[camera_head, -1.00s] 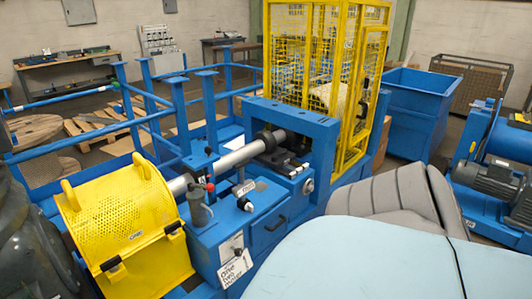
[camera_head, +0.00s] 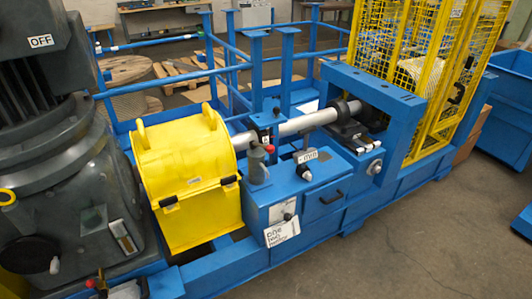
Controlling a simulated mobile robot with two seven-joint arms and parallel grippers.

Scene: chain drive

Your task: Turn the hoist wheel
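I cannot make out a hoist wheel for certain in the head view. A large dark grey motor housing (camera_head: 75,175) with an OFF label (camera_head: 41,41) fills the left side. Beside it a yellow cover (camera_head: 190,170) sits over the drive on a blue frame. A grey metal shaft (camera_head: 300,122) runs from behind the cover to a blue upright frame (camera_head: 405,125) on the right. A blue control box (camera_head: 325,200) with small knobs and a white sign (camera_head: 282,231) stands in front of the shaft. Neither of my grippers is in view.
A yellow mesh cage (camera_head: 440,70) stands behind the blue frame. Blue railings (camera_head: 170,90) run along the back, with a wooden spool (camera_head: 125,72) and pallets (camera_head: 185,72) behind. The concrete floor (camera_head: 440,235) at the lower right is clear.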

